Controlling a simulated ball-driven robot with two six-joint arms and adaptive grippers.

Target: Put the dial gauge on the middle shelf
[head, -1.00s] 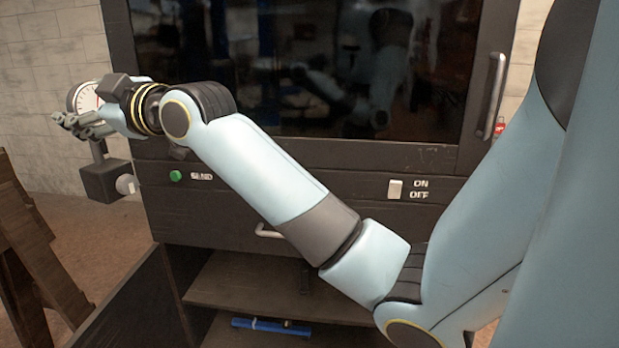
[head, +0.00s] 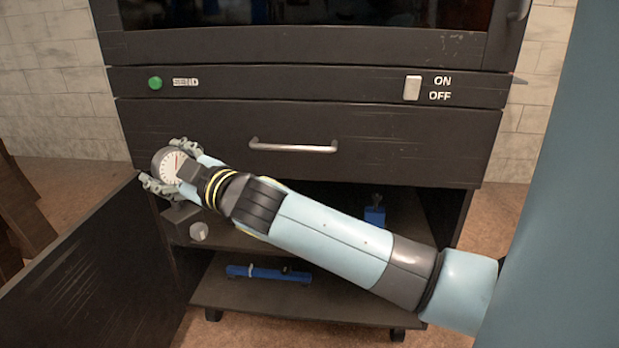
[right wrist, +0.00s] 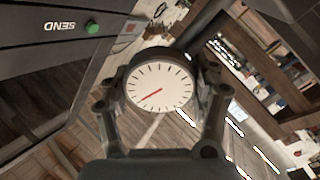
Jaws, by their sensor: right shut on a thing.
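The dial gauge (head: 171,168) has a round white face with a red needle and a dark block base with a knob below it. In the right wrist view the dial face (right wrist: 160,93) sits between the two fingers (right wrist: 160,105). The middle shelf (head: 330,232) is the upper board seen in the open lower compartment, partly hidden behind my right arm. My left gripper is not in view.
A blue object (head: 375,214) stands on the middle shelf to the right. A long blue tool (head: 268,273) lies on the bottom shelf (head: 330,303). An open door (head: 85,285) stands out at the left. The closed drawer's handle (head: 293,147) is above.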

